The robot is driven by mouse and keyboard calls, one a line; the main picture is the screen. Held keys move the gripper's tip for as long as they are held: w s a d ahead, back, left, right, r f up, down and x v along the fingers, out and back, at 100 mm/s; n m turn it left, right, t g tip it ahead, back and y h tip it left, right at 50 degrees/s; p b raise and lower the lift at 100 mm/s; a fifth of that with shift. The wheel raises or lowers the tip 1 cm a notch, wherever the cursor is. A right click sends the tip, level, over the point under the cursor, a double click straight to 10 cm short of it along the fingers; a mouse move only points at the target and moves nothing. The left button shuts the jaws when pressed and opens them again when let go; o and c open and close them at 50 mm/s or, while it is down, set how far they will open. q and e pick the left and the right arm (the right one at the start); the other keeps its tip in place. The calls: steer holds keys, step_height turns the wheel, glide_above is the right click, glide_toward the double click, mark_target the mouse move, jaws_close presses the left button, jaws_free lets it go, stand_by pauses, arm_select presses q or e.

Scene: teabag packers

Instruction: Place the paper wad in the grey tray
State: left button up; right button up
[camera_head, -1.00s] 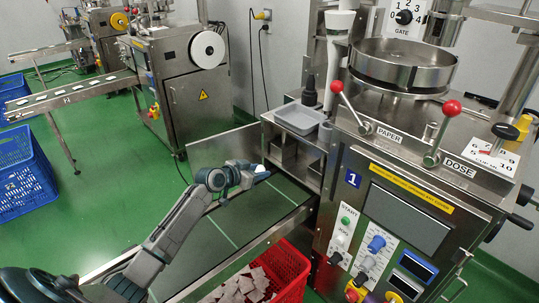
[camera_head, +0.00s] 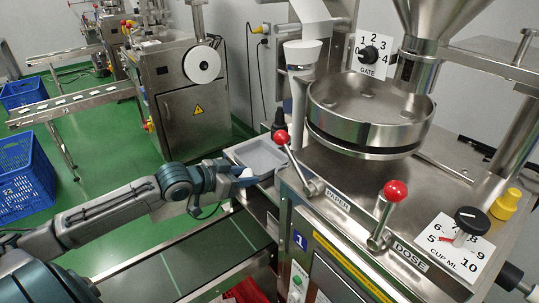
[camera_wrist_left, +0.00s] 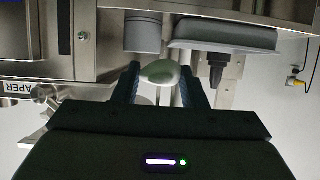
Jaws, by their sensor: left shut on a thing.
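The paper wad (camera_wrist_left: 158,73) is a small pale rounded lump held between the two dark fingers of my left gripper (camera_wrist_left: 160,82) in the left wrist view. In the head view my left gripper (camera_head: 246,177) is beside the grey tray (camera_head: 262,157), at its front left edge, and the wad shows only as a small pale spot at the fingertips. The tray is shallow, with a bare floor where I see it. The wrist view is upside down and shows the tray (camera_wrist_left: 222,36) to the right of the wad. My right gripper is not in view.
A red-knobbed lever (camera_head: 283,138) stands close to the tray's right side. The green conveyor (camera_head: 215,250) runs below my left arm. Part of a red crate (camera_head: 246,291) shows at the bottom.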

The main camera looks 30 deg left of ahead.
arm_select(q)
steer(key=p, duration=0.2)
glide_above(258, 163)
steer(key=shift+d+f, duration=0.1)
steer(key=shift+f, duration=0.6)
step_height(258, 163, down, 3)
steer(key=shift+r+p, duration=0.15)
steer(key=shift+p, duration=0.75)
steer(key=shift+f, duration=0.45)
steer(key=shift+f, duration=0.15)
steer(key=o, duration=0.9)
